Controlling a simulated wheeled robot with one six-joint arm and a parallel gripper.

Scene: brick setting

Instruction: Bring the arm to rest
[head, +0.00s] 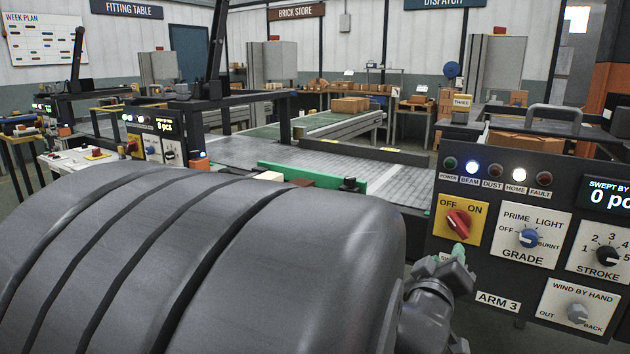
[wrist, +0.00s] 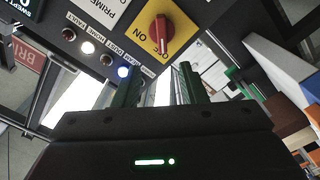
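My gripper (wrist: 159,84) has two green fingers standing apart with nothing between them in the wrist view. In the head view its green tip (head: 459,250) shows low, just below the yellow OFF/ON plate (head: 461,222); most of the hand is hidden or seen edge-on. The red switch (wrist: 160,34) is beyond the fingertips in the wrist view, and no contact shows. The control panel (head: 471,262) marked ARM 3 faces me. Its BEAM lamp (head: 473,167) glows blue-white and its HOME lamp (head: 519,174) glows white.
A grey conveyor (head: 400,182) with a green rail (head: 285,172) runs behind. A large grey ribbed body fills the lower left foreground.

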